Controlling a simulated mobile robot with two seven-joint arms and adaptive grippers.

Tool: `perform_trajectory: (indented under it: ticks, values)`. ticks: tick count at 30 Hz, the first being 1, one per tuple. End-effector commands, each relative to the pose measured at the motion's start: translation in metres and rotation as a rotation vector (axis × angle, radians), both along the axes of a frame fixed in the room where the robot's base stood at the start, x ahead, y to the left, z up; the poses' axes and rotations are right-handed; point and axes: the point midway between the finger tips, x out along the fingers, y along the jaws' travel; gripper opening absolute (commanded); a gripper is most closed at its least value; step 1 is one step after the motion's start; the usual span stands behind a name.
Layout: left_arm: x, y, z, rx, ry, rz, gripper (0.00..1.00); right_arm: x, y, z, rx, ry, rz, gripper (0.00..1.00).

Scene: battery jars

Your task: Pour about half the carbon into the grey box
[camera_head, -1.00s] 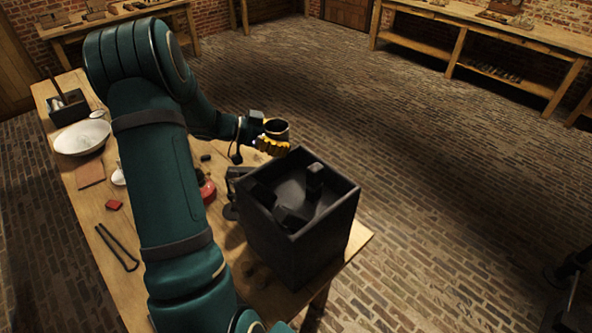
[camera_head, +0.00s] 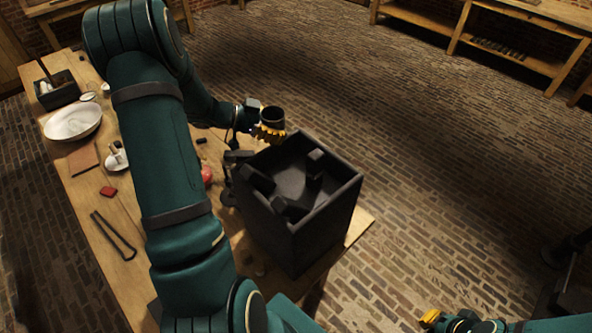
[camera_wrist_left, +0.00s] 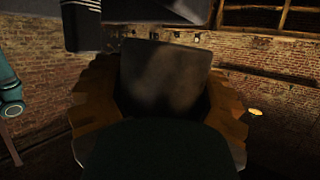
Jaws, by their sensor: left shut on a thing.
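My left gripper (camera_head: 268,133) is shut on a small dark jar (camera_head: 272,114). It holds the jar, roughly upright, just above and beyond the far left corner of the grey box. In the left wrist view the jar (camera_wrist_left: 165,75) sits between the yellow-brown fingers; what is inside it cannot be seen. The grey box (camera_head: 325,222) is dark, open-topped and stands at the table's near right end. Several dark blocky chunks (camera_head: 258,180) of carbon lie inside it. My right gripper (camera_head: 447,320) is at the bottom right edge, away from the table, partly cut off.
The wooden table (camera_head: 85,185) holds a white bowl (camera_head: 73,122), a dark tray (camera_head: 57,92), a brown tile (camera_head: 84,158), a red block (camera_head: 108,191) and black tongs (camera_head: 113,235). A dark stand (camera_head: 229,180) is beside the box. My left arm hides the table's middle.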

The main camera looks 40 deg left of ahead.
Motion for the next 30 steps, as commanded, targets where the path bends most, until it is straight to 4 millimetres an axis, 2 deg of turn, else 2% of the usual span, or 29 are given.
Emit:
perform_trajectory:
  ticks: [7, 17, 30]
  values:
    - [-0.002, -0.007, -0.006, 0.113, -0.039, -0.001, 0.23, 0.000, 0.000, 0.000, 0.000, 0.000, 0.000, 0.00]
    - [-0.006, -0.018, 0.001, 0.271, -0.092, -0.001, 0.23, 0.000, 0.000, 0.001, 0.000, 0.000, 0.000, 0.00]
    - [-0.011, -0.033, -0.012, 0.476, -0.162, 0.000, 0.23, 0.000, 0.000, 0.001, 0.000, 0.000, 0.000, 0.00]
